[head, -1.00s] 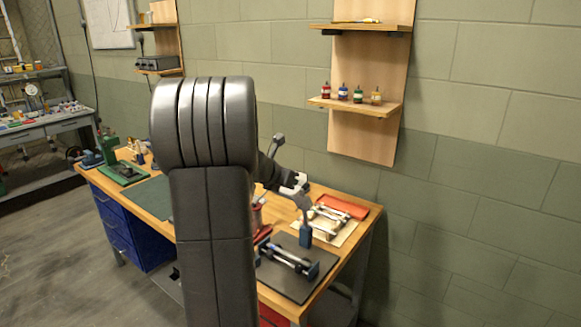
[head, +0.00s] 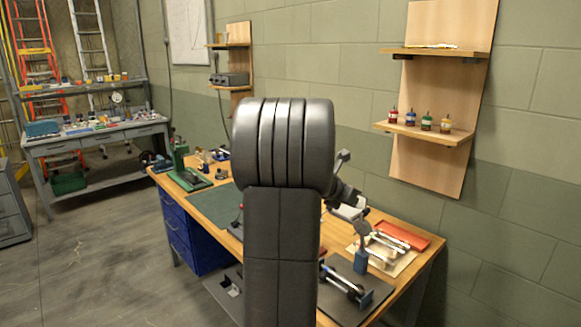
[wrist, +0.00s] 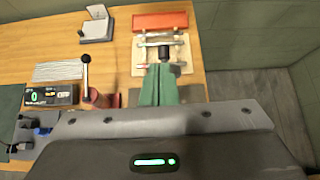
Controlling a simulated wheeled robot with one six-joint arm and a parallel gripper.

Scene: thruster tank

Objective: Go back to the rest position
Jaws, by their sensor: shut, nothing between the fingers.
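In the wrist view my gripper (wrist: 160,72) shows as two green fingers lying side by side. They are shut and empty, above the right part of the workbench (wrist: 118,80). The fingers point toward a light mat with metal rods (wrist: 153,40) and a red tray (wrist: 160,21). In the head view my arm stands in front of the bench and hides much of its middle; the fingers cannot be made out there.
A wall shelf (head: 428,135) with small bottles hangs behind. In the wrist view a digital display box (wrist: 50,96) lies left.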

